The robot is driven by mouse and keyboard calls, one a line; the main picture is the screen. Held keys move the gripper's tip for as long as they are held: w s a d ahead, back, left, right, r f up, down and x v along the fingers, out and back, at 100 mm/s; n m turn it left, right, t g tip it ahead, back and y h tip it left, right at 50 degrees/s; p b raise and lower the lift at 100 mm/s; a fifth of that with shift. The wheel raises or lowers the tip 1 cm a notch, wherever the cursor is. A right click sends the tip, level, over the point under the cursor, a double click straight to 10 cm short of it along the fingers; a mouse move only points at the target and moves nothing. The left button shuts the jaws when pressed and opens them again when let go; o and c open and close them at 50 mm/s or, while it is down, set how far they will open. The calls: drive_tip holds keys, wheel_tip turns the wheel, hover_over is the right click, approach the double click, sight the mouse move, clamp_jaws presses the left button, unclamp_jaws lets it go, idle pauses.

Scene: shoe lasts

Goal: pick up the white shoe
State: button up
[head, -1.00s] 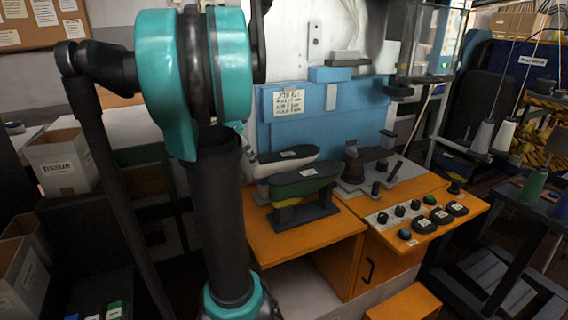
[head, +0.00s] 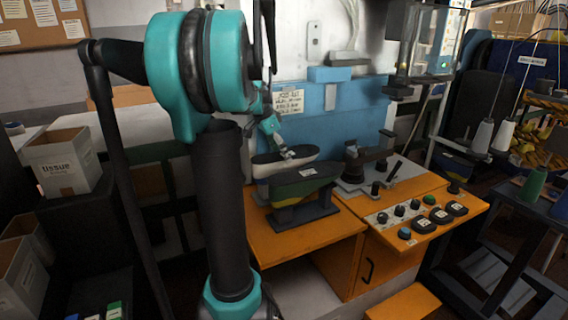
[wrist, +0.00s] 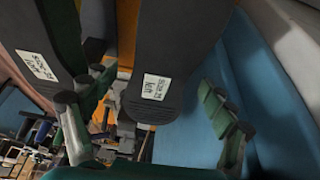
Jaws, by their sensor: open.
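The white shoe (head: 268,167) stands sole-up on the orange bench, behind the green and yellow shoe (head: 297,187). Its dark sole faces upward with a white label. My gripper (head: 284,151) is just above the white shoe, partly behind my arm. In the wrist view, the labelled sole of the white shoe (wrist: 160,60) extends between my two open fingers (wrist: 152,130), with space on both sides. I cannot tell how deep the fingers reach beside it. The green shoe's labelled sole (wrist: 38,40) lies close on the left, near the left finger.
A blue panel (head: 345,122) rises right behind the shoes. A machine clamp (head: 368,155) and a button panel (head: 420,218) are to the right on the orange bench (head: 300,245).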

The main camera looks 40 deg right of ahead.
drive_tip(key=shift+d+f, duration=0.25)
drive_tip(key=shift+f, duration=0.45)
drive_tip(key=shift+s, duration=0.1)
clamp_jaws()
